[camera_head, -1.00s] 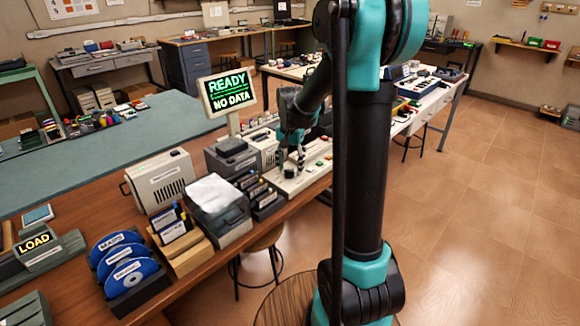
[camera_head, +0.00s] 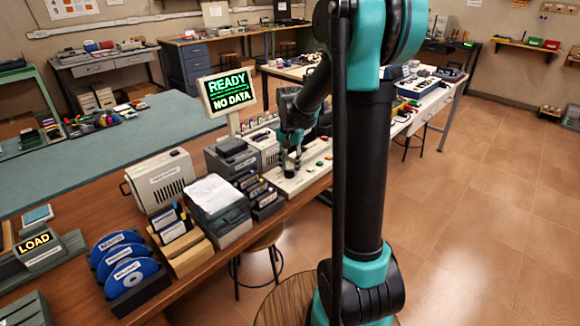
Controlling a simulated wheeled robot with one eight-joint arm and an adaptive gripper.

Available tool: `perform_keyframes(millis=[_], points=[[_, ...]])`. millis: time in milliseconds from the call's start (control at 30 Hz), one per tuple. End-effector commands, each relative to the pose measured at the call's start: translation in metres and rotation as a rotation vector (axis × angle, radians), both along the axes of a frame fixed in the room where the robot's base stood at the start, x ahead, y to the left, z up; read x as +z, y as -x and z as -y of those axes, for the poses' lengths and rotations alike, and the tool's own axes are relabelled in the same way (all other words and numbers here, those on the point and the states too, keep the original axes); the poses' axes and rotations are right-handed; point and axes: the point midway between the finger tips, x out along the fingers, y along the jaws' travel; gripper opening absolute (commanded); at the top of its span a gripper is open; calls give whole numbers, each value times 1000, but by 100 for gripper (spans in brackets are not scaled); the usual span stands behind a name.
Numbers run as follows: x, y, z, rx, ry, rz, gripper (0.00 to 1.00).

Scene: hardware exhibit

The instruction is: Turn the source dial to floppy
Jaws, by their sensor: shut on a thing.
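My gripper (camera_head: 290,167) points down over the light control panel (camera_head: 312,172) on the wooden bench. Its dark fingers are shut on a small dark knob, which looks like the source dial (camera_head: 290,173). The fingers hide most of the dial, and its pointer and labels are too small to read.
Left of the panel stand dark drive boxes (camera_head: 231,158), a dark bin (camera_head: 219,208) with white sheets, and a rack of blue discs (camera_head: 123,262). A "LOAD" sign (camera_head: 36,243) sits at the far left. Coloured buttons lie right of my gripper. A stool (camera_head: 258,243) stands below the bench edge.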

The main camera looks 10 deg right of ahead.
Motion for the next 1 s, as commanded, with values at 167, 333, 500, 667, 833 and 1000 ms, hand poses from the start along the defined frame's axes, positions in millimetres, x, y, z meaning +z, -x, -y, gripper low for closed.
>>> perform_keyframes(millis=[167,333,500,667,833,1000], points=[[0,0,-1,112,0,0,2],[0,-1,-1,250,0,0,2],[0,-1,-2,383,0,0,2],[0,-1,-2,487,0,0,2],[0,-1,-3,569,0,0,2],[0,-1,-3,613,0,0,2]])
